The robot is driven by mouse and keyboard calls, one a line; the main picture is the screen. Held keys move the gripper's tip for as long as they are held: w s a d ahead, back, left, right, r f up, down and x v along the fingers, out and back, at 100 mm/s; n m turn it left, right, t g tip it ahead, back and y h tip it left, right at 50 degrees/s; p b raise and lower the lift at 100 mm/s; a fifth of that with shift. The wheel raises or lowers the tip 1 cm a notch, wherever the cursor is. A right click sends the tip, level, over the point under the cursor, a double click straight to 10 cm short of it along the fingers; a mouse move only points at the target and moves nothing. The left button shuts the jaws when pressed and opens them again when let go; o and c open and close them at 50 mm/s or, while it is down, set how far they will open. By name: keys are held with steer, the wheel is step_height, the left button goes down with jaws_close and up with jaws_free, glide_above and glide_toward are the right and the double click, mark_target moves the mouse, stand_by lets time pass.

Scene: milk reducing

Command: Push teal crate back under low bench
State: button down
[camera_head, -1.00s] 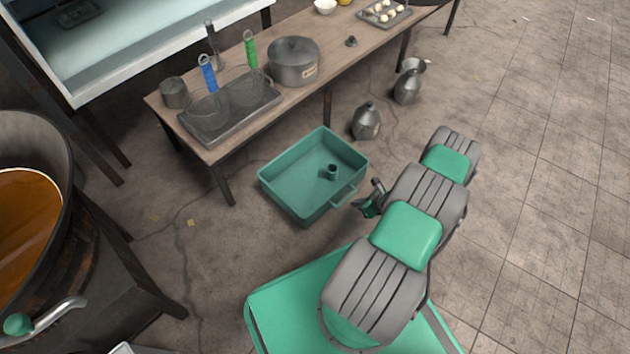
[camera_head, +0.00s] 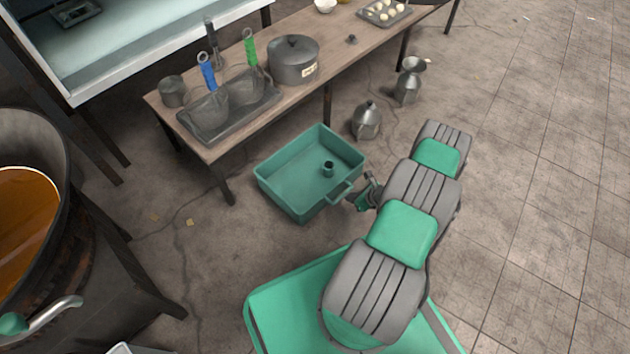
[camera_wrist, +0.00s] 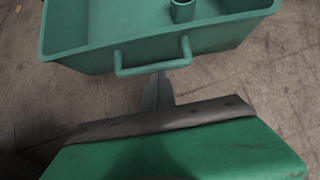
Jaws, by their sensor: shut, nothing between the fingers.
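The teal crate (camera_head: 290,190) sits on the floor in front of the low bench (camera_head: 290,97), mostly clear of it. A small teal cylinder (camera_head: 328,168) stands inside the crate. In the wrist view the crate (camera_wrist: 100,55) fills the top, with its U-shaped handle (camera_wrist: 153,65) facing me. My gripper (camera_head: 354,199) is shut and empty, low at the crate's handle side. In the wrist view my gripper's fingers (camera_wrist: 158,85) reach up to just under the handle. I cannot tell whether they touch the crate.
Metal jugs stand on the floor right of the crate, one near (camera_head: 367,121) and one farther (camera_head: 409,82). Bench legs (camera_head: 221,183) flank the space below the bench. A large vat (camera_head: 30,215) is at left. Floor at right is clear.

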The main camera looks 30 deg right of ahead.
steer(key=shift+w+a+b, duration=0.85)
steer(key=shift+w+b, duration=0.05)
steer(key=shift+w, duration=1.45)
steer(key=shift+w+a+b, duration=0.85)
steer(key=shift+w+b, duration=0.1)
steer(key=shift+w, duration=1.35)
steer(key=shift+w+a+b, duration=0.85)
steer(key=shift+w+b, duration=0.05)
steer(key=shift+w, duration=1.45)
steer(key=shift+w+a, duration=0.7)
steer(key=shift+w, duration=1.2)
steer(key=shift+w+a, duration=0.7)
steer(key=shift+w, duration=1.2)
steer(key=shift+w+a, duration=0.7)
steer(key=shift+w, duration=1.2)
steer(key=s+d+r+p, duration=0.1)
steer(key=s+p, duration=0.2)
steer(key=s, duration=0.1)
steer(key=s+d+r+p, duration=0.1)
steer(key=s+d+p, duration=0.1)
steer(key=s, duration=0.3)
steer(key=shift+s+d+p, duration=0.25)
steer(key=shift+p, duration=0.15)
